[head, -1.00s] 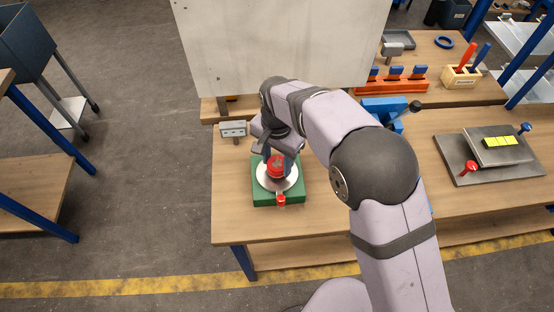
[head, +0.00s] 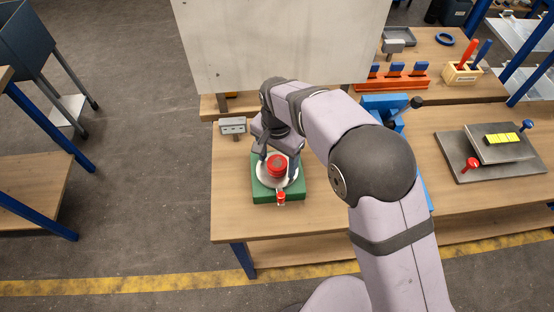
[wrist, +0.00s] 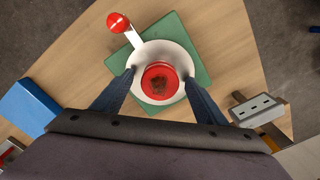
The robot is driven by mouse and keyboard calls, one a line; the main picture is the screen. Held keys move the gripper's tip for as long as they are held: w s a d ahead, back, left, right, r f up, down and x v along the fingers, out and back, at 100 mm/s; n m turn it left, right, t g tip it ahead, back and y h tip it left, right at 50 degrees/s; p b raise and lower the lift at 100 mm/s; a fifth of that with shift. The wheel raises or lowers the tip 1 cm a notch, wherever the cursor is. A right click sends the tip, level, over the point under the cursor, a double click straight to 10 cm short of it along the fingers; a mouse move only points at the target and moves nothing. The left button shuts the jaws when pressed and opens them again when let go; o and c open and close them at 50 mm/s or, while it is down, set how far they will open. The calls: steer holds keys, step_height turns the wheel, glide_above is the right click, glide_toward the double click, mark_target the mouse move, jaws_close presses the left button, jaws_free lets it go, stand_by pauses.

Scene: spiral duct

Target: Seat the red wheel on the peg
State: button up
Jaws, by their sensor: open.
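The red wheel (head: 277,165) sits over the middle of a round white disc (head: 262,178) on a green base (head: 264,197). In the wrist view the red wheel (wrist: 160,84) lies near the centre of the white disc (wrist: 146,54), with a dark patch on its top. The peg is not visible; I cannot tell how far down the wheel is on it. My gripper (head: 278,158) is just above the wheel. In the wrist view its two fingers (wrist: 159,78) stand apart on either side of the wheel, with gaps between.
A white arm with a red knob (wrist: 118,22) reaches out from the disc. A grey socket block (head: 232,126) stands behind left of the base. A blue clamp (head: 385,106) stands to the right. A grey plate with yellow blocks (head: 500,138) lies farther right. The front bench edge is near the base.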

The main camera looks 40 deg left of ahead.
mark_target(278, 162)
steer(key=shift+r+b, duration=1.4)
steer(key=shift+r, duration=2.25)
